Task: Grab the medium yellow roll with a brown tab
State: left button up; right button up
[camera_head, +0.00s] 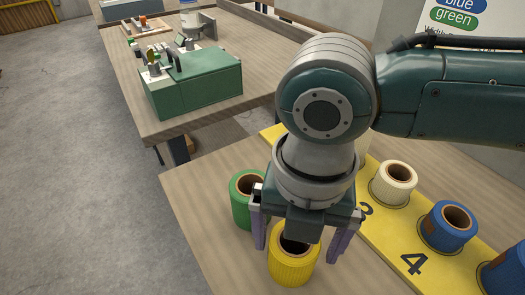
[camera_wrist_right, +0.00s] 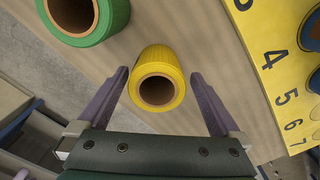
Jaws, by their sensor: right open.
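The yellow roll (camera_head: 292,268) stands upright on the near table, with a brown core showing at its top. It also shows in the right wrist view (camera_wrist_right: 157,62), lying between the spread fingers. My right gripper (camera_head: 300,250) points down over the roll and is open, with one purple finger on each side. In the right wrist view, my right gripper (camera_wrist_right: 163,92) has a gap between each finger and the roll. I cannot make out a brown tab on the roll. My left gripper is in neither view.
A green roll (camera_head: 243,200) stands close beside my right gripper, to its left. A yellow numbered board (camera_head: 385,240) on the right bears a cream roll (camera_head: 394,184) and blue rolls (camera_head: 447,227). A green machine (camera_head: 195,82) sits on the far table.

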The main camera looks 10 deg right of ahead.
jog(key=f, duration=0.3)
jog(key=shift+s+a+f+b, duration=0.15)
jog(key=shift+a+f+b, duration=0.05)
jog(key=shift+f+b, duration=0.1)
jog(key=shift+c, duration=0.2)
jog(key=c, duration=1.2)
jog(key=shift+r, duration=0.1)
jog(key=shift+c, duration=0.2)
